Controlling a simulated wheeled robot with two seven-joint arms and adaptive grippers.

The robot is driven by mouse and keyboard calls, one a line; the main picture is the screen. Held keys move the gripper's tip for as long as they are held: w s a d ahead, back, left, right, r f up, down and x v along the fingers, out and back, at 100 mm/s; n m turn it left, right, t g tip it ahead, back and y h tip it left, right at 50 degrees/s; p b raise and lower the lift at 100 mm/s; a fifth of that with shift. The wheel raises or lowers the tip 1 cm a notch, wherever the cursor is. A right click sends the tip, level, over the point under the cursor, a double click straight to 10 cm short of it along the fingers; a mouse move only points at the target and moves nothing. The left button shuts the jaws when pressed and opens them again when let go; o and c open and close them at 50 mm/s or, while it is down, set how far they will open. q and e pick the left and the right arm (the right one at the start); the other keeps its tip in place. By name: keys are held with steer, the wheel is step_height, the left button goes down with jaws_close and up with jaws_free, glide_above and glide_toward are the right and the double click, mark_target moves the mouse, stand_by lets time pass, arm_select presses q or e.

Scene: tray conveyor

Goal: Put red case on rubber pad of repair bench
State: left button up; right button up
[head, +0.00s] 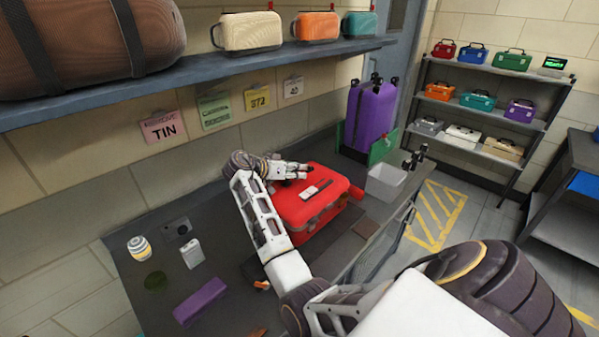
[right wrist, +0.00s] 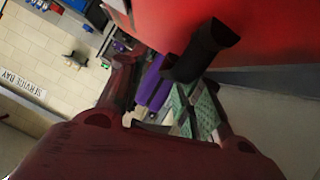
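A red case (head: 312,218) lies on a dark grey bench (head: 232,236), with a small white and dark item on top. My right gripper (head: 297,171) is over the back left edge of the case in the head view. In the right wrist view, its fingers (right wrist: 168,85) stand apart, with a black bar-like part (right wrist: 205,50), perhaps the handle, near them beside the red face (right wrist: 275,30). Contact cannot be told. A blue flat surface (head: 584,185) on another bench (head: 585,150) at the right edge may be the rubber pad; I cannot tell. My left gripper is not in view.
A purple suitcase (head: 370,115) and a light grey bin (head: 386,183) stand beyond the red case. A shelf (head: 200,75) overhangs the bench. A rack (head: 487,105) holds several coloured cases. Floor between shows yellow markings (head: 437,213).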

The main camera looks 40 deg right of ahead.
steer(key=v, duration=0.7)
steer(key=shift+a+r+b, duration=0.15)
steer(key=shift+a+b, duration=0.1)
steer(key=shift+b, duration=0.15)
steer(key=shift+v, duration=0.95)
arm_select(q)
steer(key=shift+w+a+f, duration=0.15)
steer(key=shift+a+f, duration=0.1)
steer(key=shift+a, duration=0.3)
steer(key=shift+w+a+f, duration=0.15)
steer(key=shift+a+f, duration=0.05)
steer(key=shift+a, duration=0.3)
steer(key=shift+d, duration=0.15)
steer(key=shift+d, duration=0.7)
